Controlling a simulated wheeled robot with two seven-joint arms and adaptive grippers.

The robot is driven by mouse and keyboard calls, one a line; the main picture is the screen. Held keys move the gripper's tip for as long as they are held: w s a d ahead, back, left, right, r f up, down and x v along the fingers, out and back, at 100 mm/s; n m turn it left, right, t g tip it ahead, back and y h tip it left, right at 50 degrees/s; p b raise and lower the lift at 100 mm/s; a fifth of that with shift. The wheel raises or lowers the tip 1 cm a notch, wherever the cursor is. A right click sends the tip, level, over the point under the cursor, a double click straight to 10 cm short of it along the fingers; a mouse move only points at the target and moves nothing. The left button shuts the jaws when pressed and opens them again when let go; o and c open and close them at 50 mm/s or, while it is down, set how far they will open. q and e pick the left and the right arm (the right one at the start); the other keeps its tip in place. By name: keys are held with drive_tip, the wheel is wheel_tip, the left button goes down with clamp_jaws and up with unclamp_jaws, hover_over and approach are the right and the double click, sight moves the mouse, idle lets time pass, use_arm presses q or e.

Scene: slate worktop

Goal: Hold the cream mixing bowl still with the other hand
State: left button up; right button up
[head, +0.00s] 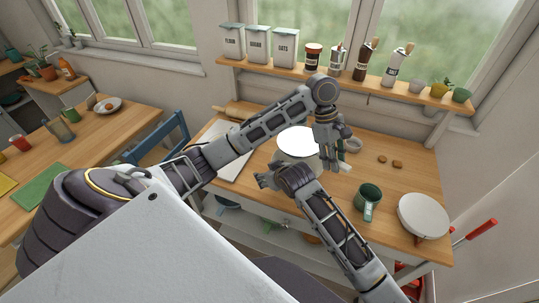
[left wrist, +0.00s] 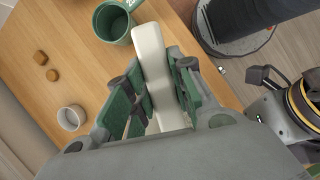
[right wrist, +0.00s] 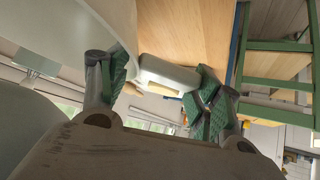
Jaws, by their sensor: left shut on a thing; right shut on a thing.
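The cream mixing bowl (head: 297,157) is at the middle of the worktop in the head view, its left front partly behind my right gripper. Its curved wall fills the upper left of the right wrist view (right wrist: 60,25). My left gripper (head: 332,165) points down at the bowl's right side. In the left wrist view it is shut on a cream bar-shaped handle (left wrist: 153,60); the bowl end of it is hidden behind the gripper. My right gripper (head: 265,181) is at the bowl's left front, shut on a cream handle (right wrist: 165,72) beside the wall.
A green mug (head: 367,197) and a round white-topped item (head: 423,215) stand to the right. Two small brown pieces (head: 390,162) and a small white bowl (head: 353,145) lie behind. A white board (head: 233,165) is at left. A shelf (head: 340,87) with canisters runs along the window.

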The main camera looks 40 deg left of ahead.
use_arm(q)
wheel_tip(320, 180, down, 9)
idle(2.1)
drive_tip(key=shift+r, duration=0.1)
drive_tip(key=shift+w, duration=0.15)
idle(0.4)
drive_tip(key=shift+w+d, duration=0.2)
drive_tip(key=shift+w, duration=1.25)
drive_tip(key=shift+s+a, duration=0.15)
drive_tip(key=shift+s, duration=0.95)
drive_tip(key=shift+s+a, duration=0.2)
drive_tip(key=shift+s, duration=0.85)
drive_tip(key=shift+s+a, duration=0.15)
drive_tip(key=shift+s, duration=0.95)
clamp_jaws()
drive_tip(key=shift+w+d, duration=0.15)
drive_tip(key=shift+w, duration=0.65)
drive_tip(key=shift+w+d, duration=0.1)
drive_tip(key=shift+w, duration=0.7)
